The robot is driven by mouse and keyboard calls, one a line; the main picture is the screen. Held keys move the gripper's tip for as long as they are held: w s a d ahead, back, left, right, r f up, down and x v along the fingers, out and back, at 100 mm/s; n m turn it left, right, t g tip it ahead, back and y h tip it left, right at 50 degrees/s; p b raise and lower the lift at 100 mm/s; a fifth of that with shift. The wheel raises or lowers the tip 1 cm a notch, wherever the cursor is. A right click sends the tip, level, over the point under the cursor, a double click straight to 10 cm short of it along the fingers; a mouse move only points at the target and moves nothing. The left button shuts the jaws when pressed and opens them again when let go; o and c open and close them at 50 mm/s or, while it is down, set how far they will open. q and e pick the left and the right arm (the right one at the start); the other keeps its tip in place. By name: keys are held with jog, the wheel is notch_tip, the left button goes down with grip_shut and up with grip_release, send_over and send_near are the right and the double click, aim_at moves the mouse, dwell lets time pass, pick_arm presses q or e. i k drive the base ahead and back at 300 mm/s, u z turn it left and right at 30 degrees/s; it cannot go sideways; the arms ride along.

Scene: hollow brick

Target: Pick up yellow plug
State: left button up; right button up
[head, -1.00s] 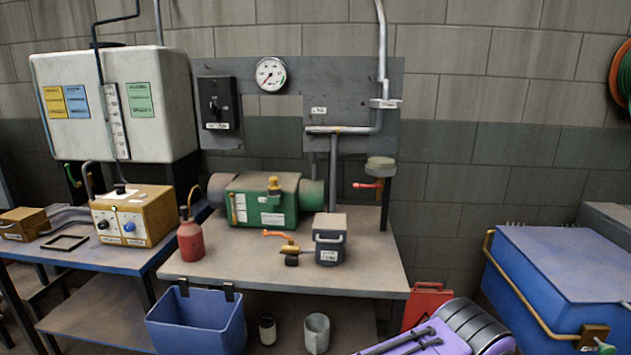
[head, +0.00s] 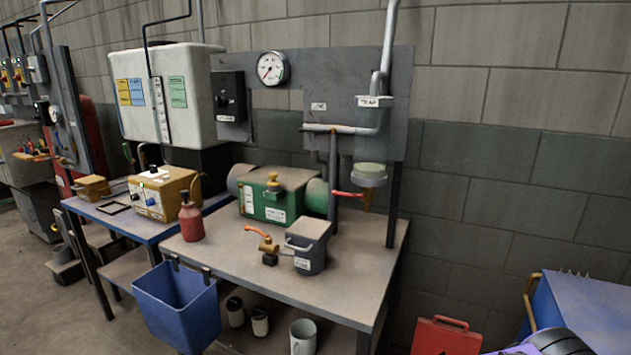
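A yellow knob-like piece (head: 273,180), which looks like the yellow plug, sits upright on top of the green pump housing (head: 262,203) on the workbench (head: 335,285). It is small in the head view, and I cannot tell how it is fixed there. A brass valve with an orange handle (head: 267,246) lies separately on the bench in front of the pump. Neither of my grippers is in view.
A dark grey canister (head: 306,249) and a red bottle (head: 191,218) stand on the bench. A blue bin (head: 178,307) hangs at its front left. A red case (head: 446,337) and a blue chest (head: 585,309) are at right. The bench's front right is bare.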

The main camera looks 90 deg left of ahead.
aim_at(273, 175)
jog(key=u, duration=2.4)
